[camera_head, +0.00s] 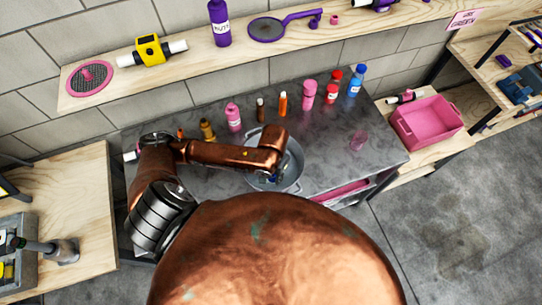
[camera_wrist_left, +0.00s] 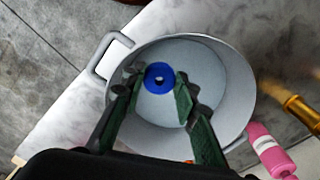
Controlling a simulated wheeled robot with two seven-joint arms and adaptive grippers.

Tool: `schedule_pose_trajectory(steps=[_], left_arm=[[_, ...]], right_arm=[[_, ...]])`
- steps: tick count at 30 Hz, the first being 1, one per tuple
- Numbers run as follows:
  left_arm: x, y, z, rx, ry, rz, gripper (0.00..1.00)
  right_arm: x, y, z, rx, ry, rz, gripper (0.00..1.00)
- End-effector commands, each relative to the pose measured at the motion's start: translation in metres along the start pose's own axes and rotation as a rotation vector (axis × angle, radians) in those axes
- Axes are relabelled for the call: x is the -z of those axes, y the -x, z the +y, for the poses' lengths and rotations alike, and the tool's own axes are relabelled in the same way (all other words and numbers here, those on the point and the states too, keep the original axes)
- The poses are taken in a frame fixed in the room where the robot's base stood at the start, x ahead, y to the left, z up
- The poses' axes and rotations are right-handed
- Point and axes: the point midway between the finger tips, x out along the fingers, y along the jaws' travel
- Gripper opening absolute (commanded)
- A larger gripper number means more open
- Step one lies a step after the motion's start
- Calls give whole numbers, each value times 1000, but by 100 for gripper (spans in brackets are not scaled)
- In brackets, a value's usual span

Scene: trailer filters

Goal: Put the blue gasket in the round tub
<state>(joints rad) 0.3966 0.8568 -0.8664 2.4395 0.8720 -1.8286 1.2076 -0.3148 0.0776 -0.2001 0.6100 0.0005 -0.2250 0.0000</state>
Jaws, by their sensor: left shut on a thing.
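I cannot tell exactly how far above the floor of the tub the gasket is. In the head view the tub (camera_head: 292,172) stands on the dark stone counter, partly hidden by my left arm. My right gripper is not in view.
Several bottles stand along the counter behind the tub, including a pink bottle (camera_head: 233,117) and an orange one (camera_head: 283,104). A pink crate (camera_head: 427,122) stands on a wooden bench at the right. The counter (camera_head: 335,150) is mostly clear right of the tub.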

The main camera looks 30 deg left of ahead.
Motion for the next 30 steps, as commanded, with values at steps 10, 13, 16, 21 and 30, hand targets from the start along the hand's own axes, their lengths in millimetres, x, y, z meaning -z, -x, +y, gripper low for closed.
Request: schedule_pose_trajectory(steps=[10, 13, 16, 21, 30], left_arm=[[23, -24, -28, 4, 1, 1, 17], [40, -34, -44, 4, 2, 1, 17], [58, -44, -60, 3, 2, 1, 17], [77, -77, -76, 1, 0, -1, 17], [92, -101, -89, -1, -3, 1, 17]], right_arm=[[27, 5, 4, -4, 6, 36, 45], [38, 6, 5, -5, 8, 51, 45], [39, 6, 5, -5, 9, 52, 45], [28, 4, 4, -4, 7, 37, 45], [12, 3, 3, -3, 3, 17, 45]])
